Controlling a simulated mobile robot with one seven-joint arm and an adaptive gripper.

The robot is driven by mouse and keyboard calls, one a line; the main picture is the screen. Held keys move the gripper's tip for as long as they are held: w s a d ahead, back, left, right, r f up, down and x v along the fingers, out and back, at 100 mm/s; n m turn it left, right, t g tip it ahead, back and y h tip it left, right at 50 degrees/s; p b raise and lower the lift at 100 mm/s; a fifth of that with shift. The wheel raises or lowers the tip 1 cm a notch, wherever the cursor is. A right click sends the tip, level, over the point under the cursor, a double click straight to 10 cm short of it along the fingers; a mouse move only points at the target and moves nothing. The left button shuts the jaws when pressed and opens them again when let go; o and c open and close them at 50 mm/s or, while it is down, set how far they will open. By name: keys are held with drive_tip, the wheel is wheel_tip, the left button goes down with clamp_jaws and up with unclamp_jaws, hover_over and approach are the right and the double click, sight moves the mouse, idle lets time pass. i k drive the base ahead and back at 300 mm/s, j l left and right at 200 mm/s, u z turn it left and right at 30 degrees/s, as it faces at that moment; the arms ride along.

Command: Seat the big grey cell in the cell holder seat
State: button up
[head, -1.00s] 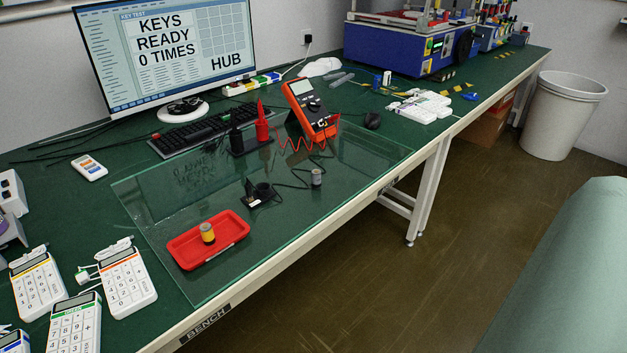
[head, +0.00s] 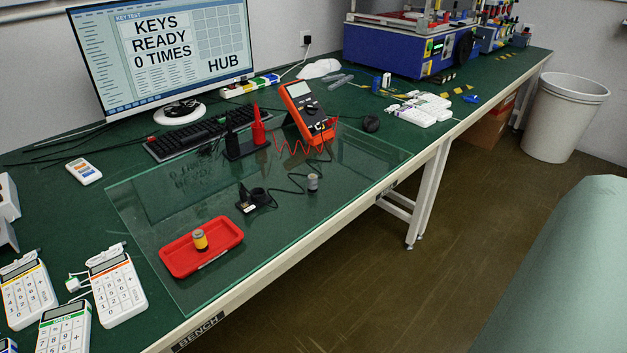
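A grey cell (head: 312,184) stands upright on the glass sheet, right of the middle of the bench. A small black fixture (head: 258,197) with a round part, which looks like the cell holder, sits to its left, apart from it. A black lead runs from the fixture towards the meter. The fixture's seat looks empty, but it is small in view. A yellow and dark cell (head: 200,240) stands upright in a red tray (head: 230,234) at the front left of the glass. My gripper is not in view.
An orange meter (head: 308,112) and a black stand (head: 240,148) with red and black probes are behind the cell. Several keypads (head: 116,290) lie at the front left. The monitor (head: 170,55) and keyboard are at the back. The glass's right part (head: 365,165) is clear.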

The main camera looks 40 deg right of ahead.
sight(253, 205)
drive_tip(key=l+u, duration=0.15)
drive_tip(key=l, duration=0.5)
drive_tip(key=i+l+u, duration=0.1)
drive_tip(key=l, duration=0.6)
drive_tip(key=l+u, duration=0.15)
drive_tip(key=l, duration=0.55)
drive_tip(key=l+u, duration=0.1)
drive_tip(key=l, duration=0.55)
drive_tip(key=l+u, duration=0.15)
drive_tip(key=l, duration=0.55)
drive_tip(key=k+l+u, duration=0.15)
drive_tip(key=l, duration=0.5)
drive_tip(key=k+l+u, duration=0.1)
drive_tip(key=l, duration=0.55)
drive_tip(key=i+l+u, duration=0.1)
drive_tip(key=l, duration=0.25)
drive_tip(key=i+l, duration=0.25)
drive_tip(key=l+u, duration=0.05)
drive_tip(key=l, duration=0.05)
